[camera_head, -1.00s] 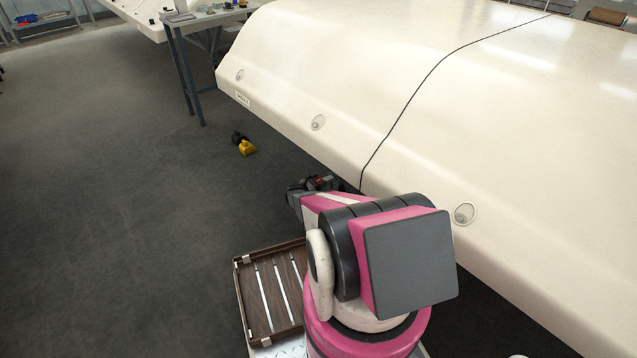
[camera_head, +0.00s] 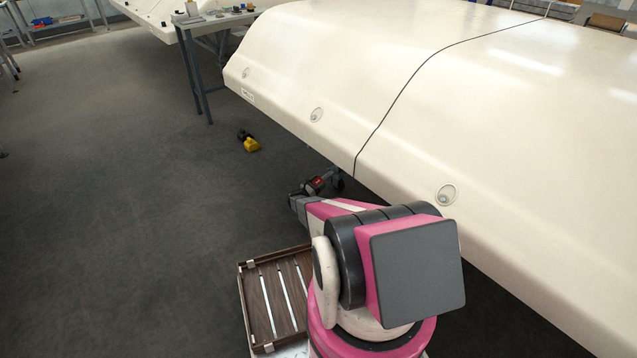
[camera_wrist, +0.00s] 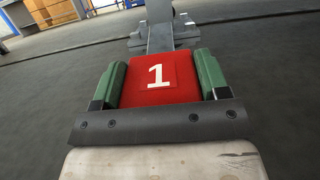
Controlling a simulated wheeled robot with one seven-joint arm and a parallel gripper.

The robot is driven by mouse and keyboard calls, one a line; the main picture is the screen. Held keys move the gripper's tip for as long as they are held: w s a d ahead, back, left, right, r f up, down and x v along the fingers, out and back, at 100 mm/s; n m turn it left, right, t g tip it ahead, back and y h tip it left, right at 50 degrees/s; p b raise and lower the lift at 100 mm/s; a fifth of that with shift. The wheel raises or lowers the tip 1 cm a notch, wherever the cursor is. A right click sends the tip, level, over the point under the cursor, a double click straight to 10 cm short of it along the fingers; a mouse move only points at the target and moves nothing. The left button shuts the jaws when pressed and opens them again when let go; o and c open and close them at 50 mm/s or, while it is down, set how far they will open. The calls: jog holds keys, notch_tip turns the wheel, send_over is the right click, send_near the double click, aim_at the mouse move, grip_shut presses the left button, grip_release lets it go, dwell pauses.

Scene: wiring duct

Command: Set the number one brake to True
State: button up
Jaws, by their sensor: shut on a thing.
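A red brake piece (camera_wrist: 160,80) with a white "1" fills the middle of the wrist view. A grey bar (camera_wrist: 160,38) runs from its far end to a grey fitting. My gripper (camera_wrist: 160,84) has a green pad on each side of the red piece and is shut on it. In the head view my gripper (camera_head: 312,190) is low, beside the lower edge of the cream hull-like body (camera_head: 430,120). The red piece (camera_head: 317,183) shows there as a small red patch, with a dark fitting (camera_head: 337,179) to its right. I cannot tell the brake's setting.
A black and yellow object (camera_head: 250,144) lies on the floor beyond my gripper. A grey table (camera_head: 205,75) stands farther back. A slatted brown tray (camera_head: 250,308) is beside my arm. The floor at the left is open.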

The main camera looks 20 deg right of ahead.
jog(key=shift+f, duration=0.2)
jog(key=o, duration=1.3)
jog(key=shift+a, duration=0.1)
jog(key=shift+v, duration=3.65)
jog(key=shift+s+r, duration=0.1)
